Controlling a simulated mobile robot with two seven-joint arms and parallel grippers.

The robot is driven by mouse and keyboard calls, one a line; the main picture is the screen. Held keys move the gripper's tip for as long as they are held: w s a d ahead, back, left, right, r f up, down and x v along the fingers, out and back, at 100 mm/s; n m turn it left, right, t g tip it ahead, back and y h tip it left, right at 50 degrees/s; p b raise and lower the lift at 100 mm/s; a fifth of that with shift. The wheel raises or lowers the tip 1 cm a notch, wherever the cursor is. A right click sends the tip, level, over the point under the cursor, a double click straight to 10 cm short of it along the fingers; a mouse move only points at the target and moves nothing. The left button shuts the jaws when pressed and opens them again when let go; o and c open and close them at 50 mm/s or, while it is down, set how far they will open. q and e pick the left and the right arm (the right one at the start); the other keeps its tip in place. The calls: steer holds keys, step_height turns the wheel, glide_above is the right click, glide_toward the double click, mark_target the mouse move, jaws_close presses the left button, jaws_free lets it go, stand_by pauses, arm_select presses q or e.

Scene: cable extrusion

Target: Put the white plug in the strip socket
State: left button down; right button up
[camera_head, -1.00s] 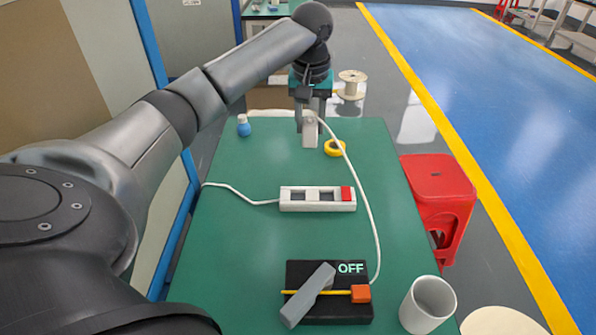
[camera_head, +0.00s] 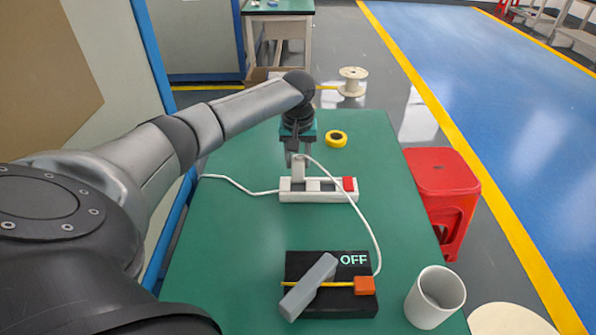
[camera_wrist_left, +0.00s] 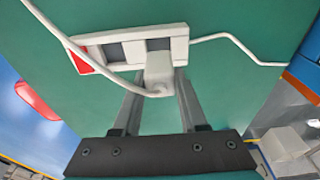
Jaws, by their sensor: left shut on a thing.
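The white plug (camera_head: 298,168) is held between the fingers of my left gripper (camera_head: 298,158), which is shut on it. In the left wrist view the plug (camera_wrist_left: 158,72) sits between the fingertips (camera_wrist_left: 158,92), with its cord leading off to the left. The white strip socket (camera_head: 319,196) lies on the table with a red switch at its right end. It also shows in the left wrist view (camera_wrist_left: 123,47). My right gripper is not in view.
A black box marked OFF (camera_head: 303,266) with a grey lever stands at the near side, joined to the plug's cord (camera_head: 367,225). Yellow tape (camera_head: 336,139) lies at the far side. The table (camera_head: 230,240) is clear at left.

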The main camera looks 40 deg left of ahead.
mark_target(298, 172)
arm_select(q)
step_height(298, 172, down, 5)
steer(key=shift+r+b, duration=0.15)
steer(key=shift+b, duration=0.55)
steer(key=shift+r, duration=0.1)
steer(key=shift+c, duration=2.2)
jaws_free()
steer(key=shift+f, duration=0.2)
steer(key=shift+r, duration=0.3)
step_height(298, 172, up, 12)
steer(key=s+d+p, duration=0.1)
steer(key=p, duration=0.2)
steer(key=shift+s+f+p, duration=0.15)
steer(key=shift+s+p, duration=0.05)
steer(key=shift+p, duration=0.2)
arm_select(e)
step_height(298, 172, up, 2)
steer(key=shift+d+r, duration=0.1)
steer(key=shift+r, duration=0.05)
